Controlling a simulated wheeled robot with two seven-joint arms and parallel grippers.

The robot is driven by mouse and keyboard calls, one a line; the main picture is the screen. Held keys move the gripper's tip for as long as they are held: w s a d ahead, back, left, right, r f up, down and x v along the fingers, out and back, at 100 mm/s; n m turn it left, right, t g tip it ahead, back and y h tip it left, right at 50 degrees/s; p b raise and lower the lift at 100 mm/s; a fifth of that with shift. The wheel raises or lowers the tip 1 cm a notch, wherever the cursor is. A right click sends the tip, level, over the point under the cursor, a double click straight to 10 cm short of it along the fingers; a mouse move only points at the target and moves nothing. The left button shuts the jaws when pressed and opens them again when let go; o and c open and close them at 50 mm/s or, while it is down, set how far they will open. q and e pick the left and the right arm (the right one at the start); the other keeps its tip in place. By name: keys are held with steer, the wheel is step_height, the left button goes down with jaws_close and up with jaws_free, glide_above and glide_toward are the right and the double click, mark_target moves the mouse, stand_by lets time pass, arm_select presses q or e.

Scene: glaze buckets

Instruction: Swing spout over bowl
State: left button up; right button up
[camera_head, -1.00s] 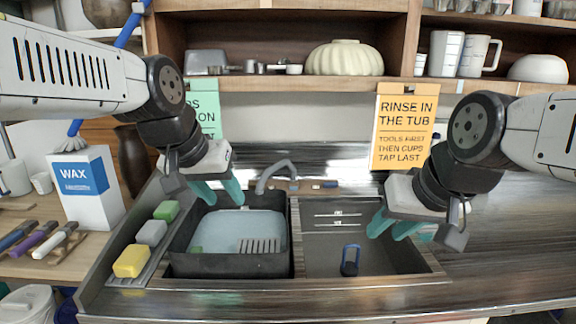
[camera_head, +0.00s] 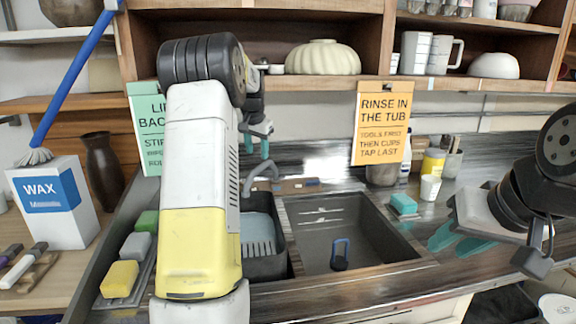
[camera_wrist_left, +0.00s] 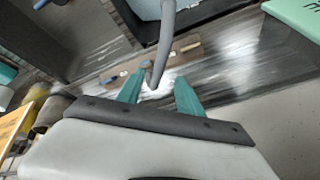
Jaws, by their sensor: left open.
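The grey curved spout (camera_head: 262,169) rises behind the sink, its bend at the back right of the left basin. My left gripper (camera_head: 262,137) is open just above and behind the spout, partly hidden by my own forearm. In the left wrist view, the spout (camera_wrist_left: 163,45) runs down toward the gap between the open teal fingers (camera_wrist_left: 158,96); I cannot tell whether they touch it. The dark left basin (camera_head: 281,240) holds water and a slotted grey piece; my arm hides its left part. My right gripper (camera_head: 455,243) is open and empty, right of the sink.
The right basin (camera_head: 365,245) holds a blue-handled tool (camera_head: 340,253). Sponges (camera_head: 121,279) line the left ledge. A teal block (camera_head: 404,204), a white cup (camera_head: 430,187) and a yellow-labelled bottle (camera_head: 433,162) stand on the right counter. A sign (camera_head: 382,122) hangs from the shelf.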

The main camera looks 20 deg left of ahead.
mark_target(259, 167)
arm_select(q)
steer(key=x, duration=0.8)
steer(key=shift+r, duration=0.1)
steer(key=shift+c, duration=0.4)
jaws_close()
stand_by(0.8)
